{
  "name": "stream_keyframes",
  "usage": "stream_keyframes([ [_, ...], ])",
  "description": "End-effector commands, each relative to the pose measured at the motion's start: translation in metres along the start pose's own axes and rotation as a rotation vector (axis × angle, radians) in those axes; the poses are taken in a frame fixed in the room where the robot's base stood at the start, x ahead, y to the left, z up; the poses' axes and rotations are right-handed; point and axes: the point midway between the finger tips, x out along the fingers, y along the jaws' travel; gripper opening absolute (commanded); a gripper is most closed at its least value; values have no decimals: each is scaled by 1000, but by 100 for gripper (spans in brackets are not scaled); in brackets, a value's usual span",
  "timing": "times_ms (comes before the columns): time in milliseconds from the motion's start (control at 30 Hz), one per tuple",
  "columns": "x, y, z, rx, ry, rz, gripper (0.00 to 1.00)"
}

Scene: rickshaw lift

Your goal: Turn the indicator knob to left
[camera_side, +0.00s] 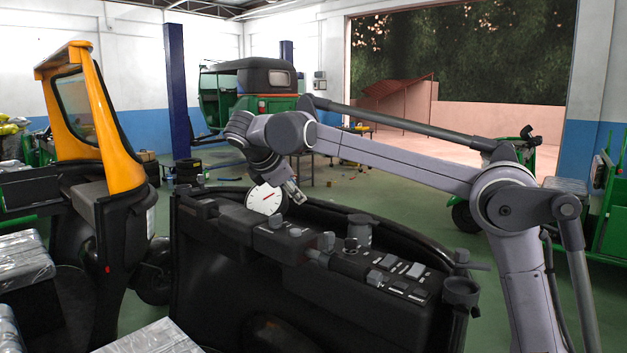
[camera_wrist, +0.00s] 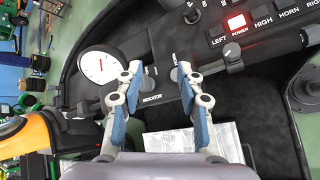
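The black dashboard (camera_side: 230,217) carries several grey knobs and switches. In the wrist view, the white "INDICATOR" label (camera_wrist: 152,99) lies on the panel between my fingers. In the side view my gripper (camera_side: 297,194) is low over the dashboard, next to the white dial.
The round white dial (camera_wrist: 98,68) with a red needle is left of my fingers. A red-lit POWER button (camera_wrist: 237,22) sits among LEFT, HIGH, HORN and RIGHT labels. Another dark knob (camera_wrist: 232,58) stands right of my gripper. A yellow-framed rickshaw (camera_side: 110,130) is at the left.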

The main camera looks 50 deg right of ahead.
Motion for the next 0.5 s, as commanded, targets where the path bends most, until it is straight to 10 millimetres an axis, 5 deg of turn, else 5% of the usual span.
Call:
stream_keyframes([
  [200,11,35,-35,-218,-202,39,38],
  [500,18,53,-87,-462,-489,42,38],
])
